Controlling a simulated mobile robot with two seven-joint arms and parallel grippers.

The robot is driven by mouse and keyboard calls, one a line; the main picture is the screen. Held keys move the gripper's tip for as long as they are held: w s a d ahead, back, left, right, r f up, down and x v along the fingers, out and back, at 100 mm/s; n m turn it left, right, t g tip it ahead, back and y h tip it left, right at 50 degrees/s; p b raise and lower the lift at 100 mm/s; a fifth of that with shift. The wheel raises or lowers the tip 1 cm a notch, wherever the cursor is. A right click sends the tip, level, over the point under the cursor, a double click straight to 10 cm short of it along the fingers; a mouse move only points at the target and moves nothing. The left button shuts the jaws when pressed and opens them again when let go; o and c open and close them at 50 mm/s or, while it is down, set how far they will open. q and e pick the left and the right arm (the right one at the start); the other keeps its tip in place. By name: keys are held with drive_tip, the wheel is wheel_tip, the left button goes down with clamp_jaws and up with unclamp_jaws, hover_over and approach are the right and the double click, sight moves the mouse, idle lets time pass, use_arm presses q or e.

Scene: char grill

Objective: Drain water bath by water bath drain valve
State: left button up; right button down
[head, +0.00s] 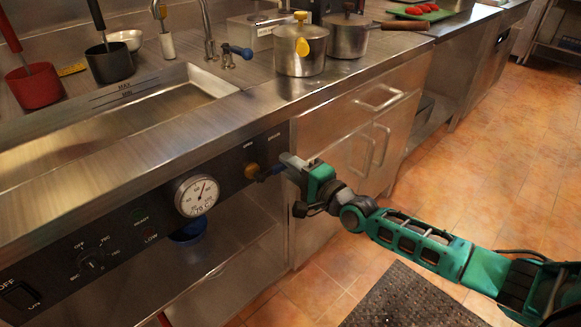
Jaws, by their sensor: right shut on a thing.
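The water bath (206,80) is a steel basin sunk into the counter at the left, with a MAX mark on its back wall. The water level in it is hard to tell. Its drain valve (251,171) shows on the dark front panel, right of the round gauge, as a yellow-brown hub with a dark blue handle pointing right. My right gripper (282,167) reaches in from the right and is shut on the handle, partly hiding its end. My left gripper is not in view.
The front panel carries a temperature gauge (196,195), a dial (91,263) and a switch. A blue container (188,233) stands on the shelf below. Pots (300,52) sit on the counter. Cabinet handles (378,98) stick out near my arm. The floor at right is clear, with a dark mat.

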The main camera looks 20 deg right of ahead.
drive_tip(key=shift+f, duration=0.1)
drive_tip(key=c, duration=1)
unclamp_jaws()
drive_tip(key=shift+o, duration=0.2)
drive_tip(key=shift+s, duration=0.1)
drive_tip(key=p+v, duration=0.2)
drive_tip(key=v, duration=1)
drive_tip(key=shift+s, duration=0.35)
drive_tip(key=shift+d, duration=0.1)
